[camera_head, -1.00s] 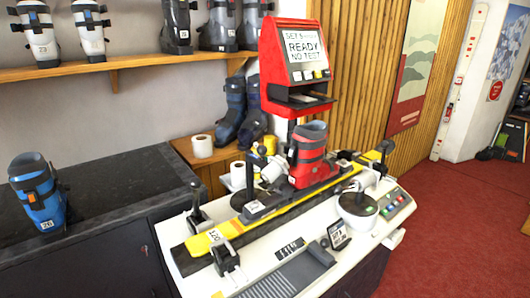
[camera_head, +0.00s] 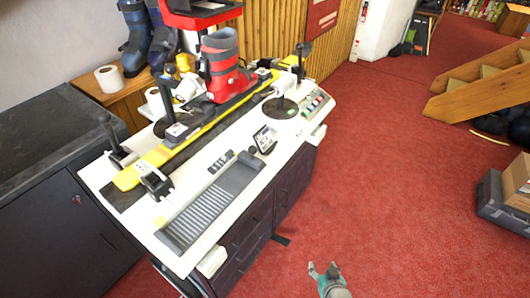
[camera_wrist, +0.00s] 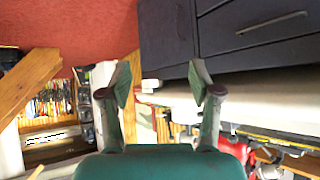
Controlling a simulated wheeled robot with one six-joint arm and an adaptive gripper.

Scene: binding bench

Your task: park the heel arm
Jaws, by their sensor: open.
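A red and grey boot (camera_head: 222,68) stands upright on a yellow and black ski (camera_head: 202,130) clamped along the white bench top. Two arm-like fixtures flank the boot. One (camera_head: 178,128) stands to its left on a dark round base; the other (camera_head: 281,106) stands to its right over a round plate. I cannot tell for sure which is the heel arm. My gripper (camera_head: 324,268) is low over the red floor, in front of the bench and well apart from it. In the wrist view my gripper (camera_wrist: 160,84) is open and empty, its fingers spread.
The bench top (camera_head: 100,178) carries a grey ribbed tray (camera_head: 212,205), a small display (camera_head: 264,138) and a button panel (camera_head: 316,102). Dark drawers (camera_head: 292,185) are below. A dark counter (camera_head: 45,125) adjoins at left.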

